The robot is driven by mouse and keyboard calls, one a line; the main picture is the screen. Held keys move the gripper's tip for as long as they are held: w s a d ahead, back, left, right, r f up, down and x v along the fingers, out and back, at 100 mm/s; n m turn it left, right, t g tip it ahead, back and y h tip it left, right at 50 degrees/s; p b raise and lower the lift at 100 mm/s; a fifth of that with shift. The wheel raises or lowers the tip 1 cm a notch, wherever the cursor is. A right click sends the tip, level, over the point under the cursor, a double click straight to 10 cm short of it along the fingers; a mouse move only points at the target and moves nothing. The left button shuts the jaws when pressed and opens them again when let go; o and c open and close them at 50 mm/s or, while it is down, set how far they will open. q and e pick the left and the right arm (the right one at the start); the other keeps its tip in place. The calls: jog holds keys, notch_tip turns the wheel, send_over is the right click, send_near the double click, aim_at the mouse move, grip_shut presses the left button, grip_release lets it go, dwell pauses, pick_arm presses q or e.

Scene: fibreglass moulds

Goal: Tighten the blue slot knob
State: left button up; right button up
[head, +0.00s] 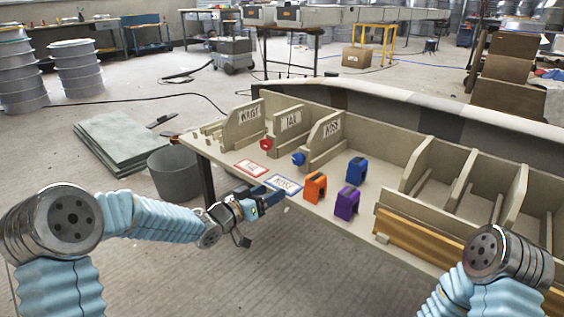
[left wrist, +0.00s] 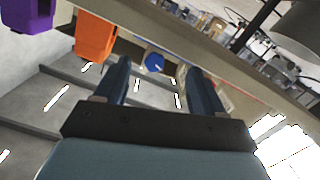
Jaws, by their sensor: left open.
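The blue slot knob (head: 298,159) sticks out from the front of a beige slot divider on the bench. In the left wrist view the blue knob (left wrist: 154,62) shows beyond and between the two fingers. My left gripper (head: 272,200) is open and empty at the bench's front edge, nearer to me than the knob and apart from it. In the left wrist view its dark blue fingers (left wrist: 158,74) stand wide apart. My right gripper is out of view; only part of my right arm shows at lower right.
A red knob (head: 266,143) sits on the divider to the left. Orange (head: 315,187), purple (head: 347,203) and blue (head: 357,171) blocks stand on the bench right of the blue knob. Red-framed (head: 250,168) and blue-framed (head: 284,184) labels lie before the knobs. A grey bin (head: 175,174) stands left.

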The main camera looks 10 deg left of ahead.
pick_arm(q)
jog(key=d+f+n+p, duration=0.1)
jog(key=f+n+p, duration=0.15)
jog(key=n, duration=0.65)
jog(key=n+p, duration=0.7)
jog(key=n, duration=1.3)
send_near(296, 160)
jog(key=shift+t, duration=0.4)
jog(key=x, duration=0.9)
jog(key=shift+d+f+p, duration=0.2)
jog(key=shift+f+p, duration=0.1)
jog(key=shift+p, duration=0.1)
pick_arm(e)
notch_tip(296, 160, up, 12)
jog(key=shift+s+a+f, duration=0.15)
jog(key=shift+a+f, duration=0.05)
